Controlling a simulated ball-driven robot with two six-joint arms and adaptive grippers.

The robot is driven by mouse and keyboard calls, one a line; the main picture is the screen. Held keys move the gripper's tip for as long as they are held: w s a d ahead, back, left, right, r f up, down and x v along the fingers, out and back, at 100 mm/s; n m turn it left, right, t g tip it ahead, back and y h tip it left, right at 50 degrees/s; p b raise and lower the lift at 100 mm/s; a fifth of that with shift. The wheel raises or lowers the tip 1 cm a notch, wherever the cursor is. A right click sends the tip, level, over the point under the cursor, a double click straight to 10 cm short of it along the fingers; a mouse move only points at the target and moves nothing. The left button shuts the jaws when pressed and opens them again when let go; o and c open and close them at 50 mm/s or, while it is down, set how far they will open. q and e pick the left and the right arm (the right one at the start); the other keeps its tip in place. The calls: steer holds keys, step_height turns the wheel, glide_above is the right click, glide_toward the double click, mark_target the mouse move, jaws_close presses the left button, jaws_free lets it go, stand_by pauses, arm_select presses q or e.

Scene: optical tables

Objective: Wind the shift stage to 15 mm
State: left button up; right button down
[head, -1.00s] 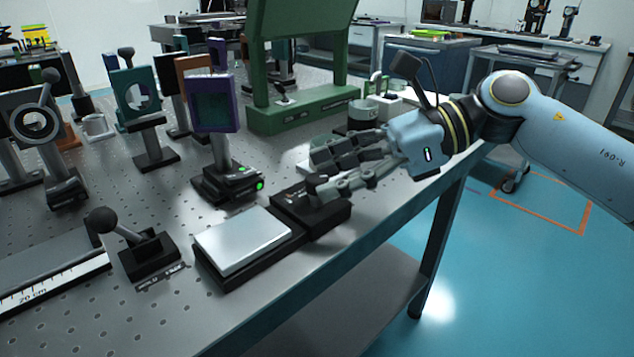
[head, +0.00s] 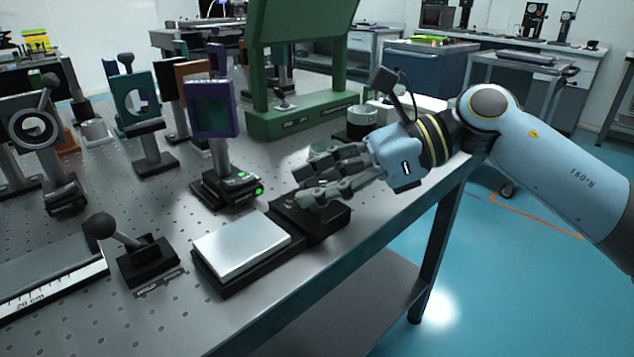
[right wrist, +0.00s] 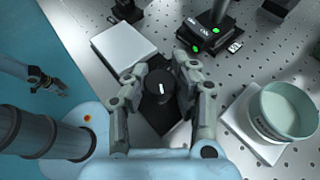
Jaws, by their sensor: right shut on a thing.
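The shift stage is a black base with a silver top plate (head: 240,245) near the table's front edge; the plate also shows in the right wrist view (right wrist: 124,51). At its right end is a black block with a round dark knob (right wrist: 159,86) that has a white mark. My right gripper (head: 312,190) reaches down over this block. In the right wrist view its two fingers (right wrist: 160,84) stand on either side of the knob, shut on it. In the head view the fingers hide the knob. No scale reading on the stage is legible.
A lever on a black base (head: 147,262) stands left of the stage, beside a ruler (head: 55,290). A purple-framed optic (head: 213,110) on a base with green lights stands behind. A pale green cup (right wrist: 283,110) is near the gripper. Open floor lies right of the table.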

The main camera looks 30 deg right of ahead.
steer(key=shift+s+r+m+t+h+p, duration=0.15)
steer(key=shift+m+t+h+p, duration=0.45)
steer(key=shift+m+t+p, duration=0.55)
steer(key=m+t+h+p, duration=0.1)
steer(key=m+p, duration=0.1)
steer(key=shift+t+h+p, duration=0.3)
steer(key=shift+t, duration=0.05)
steer(key=shift+m+t+h+p, duration=0.7)
steer(key=shift+m+h+p, duration=0.3)
steer(key=shift+p, duration=0.3)
steer(key=shift+f, duration=0.2)
steer(key=c, duration=1)
jaws_free()
